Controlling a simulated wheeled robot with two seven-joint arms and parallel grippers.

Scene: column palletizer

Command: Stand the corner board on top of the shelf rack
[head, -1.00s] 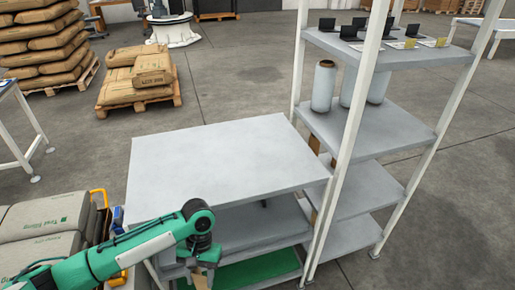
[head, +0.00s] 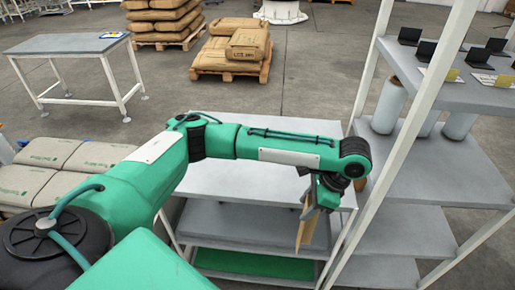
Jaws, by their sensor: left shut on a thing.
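My left gripper (head: 314,207) is shut on the corner board (head: 304,230), a narrow tan-brown piece. The board hangs down and slightly tilted in front of the low shelf rack. The shelf rack has a bare grey top (head: 240,182), a grey middle shelf (head: 225,226) and a green lower surface. My left arm crosses over the rack and hides part of its top. The board's upper end is hidden in the gripper. My right gripper is not in view.
A tall shelving unit with white posts (head: 410,125) stands close on the right, holding grey cylinders (head: 388,105) and small dark devices (head: 410,36). Grey sacks (head: 90,160) lie at the left. A grey table (head: 68,44) and a pallet of brown sacks (head: 235,48) stand behind.

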